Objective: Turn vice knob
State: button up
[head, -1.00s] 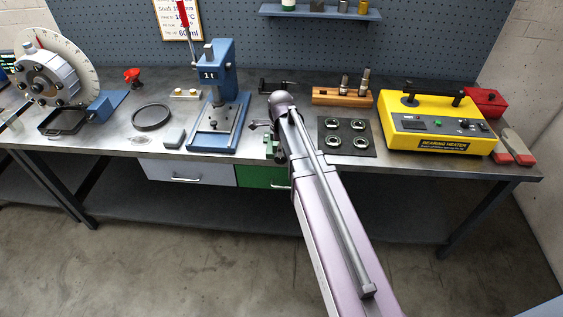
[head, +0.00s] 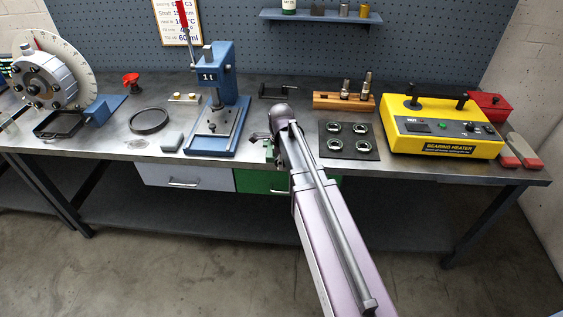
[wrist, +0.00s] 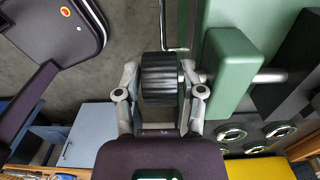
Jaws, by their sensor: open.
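The vice is the green block (wrist: 228,75) with a metal rod in the wrist view. In the head view only a bit of the green vice (head: 269,150) shows at the bench's front edge, mostly behind my arm. The knob (wrist: 160,80) is a black ribbed cylinder on the vice's left side in the wrist view. My gripper (wrist: 159,72) is open, with one finger on each side of the knob. The right finger is very near the knob; I cannot tell whether it touches. My arm hides the knob in the head view.
A plate of bearings (head: 349,141) and a yellow bearing heater (head: 445,130) stand to the right. A blue press (head: 214,110) stands to the left. A green drawer (head: 258,182) with a handle is below the bench edge, beside the light drawer (head: 185,174).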

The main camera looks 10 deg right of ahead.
grip_shut()
